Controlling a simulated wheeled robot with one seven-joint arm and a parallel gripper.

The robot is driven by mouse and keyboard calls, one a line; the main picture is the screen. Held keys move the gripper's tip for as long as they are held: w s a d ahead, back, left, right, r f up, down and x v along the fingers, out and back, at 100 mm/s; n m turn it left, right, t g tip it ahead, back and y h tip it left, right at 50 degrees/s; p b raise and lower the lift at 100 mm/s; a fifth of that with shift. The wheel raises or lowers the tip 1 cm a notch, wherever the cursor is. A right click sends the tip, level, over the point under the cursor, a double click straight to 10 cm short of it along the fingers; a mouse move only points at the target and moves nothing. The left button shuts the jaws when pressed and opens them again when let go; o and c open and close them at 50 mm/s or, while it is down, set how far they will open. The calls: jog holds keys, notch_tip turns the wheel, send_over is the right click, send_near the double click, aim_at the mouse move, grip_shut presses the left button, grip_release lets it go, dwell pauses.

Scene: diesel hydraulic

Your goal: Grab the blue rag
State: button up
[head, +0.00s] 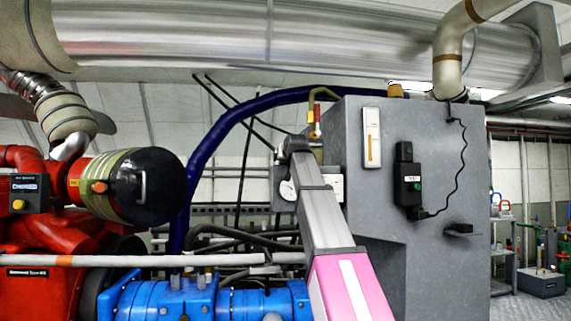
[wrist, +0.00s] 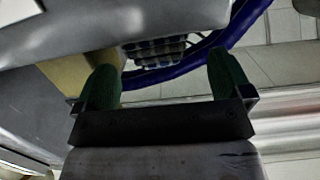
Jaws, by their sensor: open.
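I cannot make out a blue rag for certain in either view. In the wrist view, a dark bluish, grid-patterned thing (wrist: 155,50) shows beyond and between my fingers; I cannot tell whether it is cloth. My gripper (wrist: 163,68) is open, its two green-tipped fingers wide apart with nothing held between them. In the head view my arm reaches up and away in front of the grey cabinet, and its far end is too small to show the fingers clearly.
A thick blue hose (head: 222,125) arches up to the grey cabinet (head: 375,215); it also passes behind my fingers in the wrist view (wrist: 185,68). Blue machinery (head: 160,298) and a red engine (head: 45,285) stand at the lower left. A large silver duct (head: 300,40) runs overhead.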

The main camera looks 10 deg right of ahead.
jog(key=w, duration=0.5)
jog(key=shift+w+d+f, duration=0.2)
jog(key=shift+w+f, duration=0.15)
jog(key=shift+s, duration=0.1)
jog(key=c, duration=1)
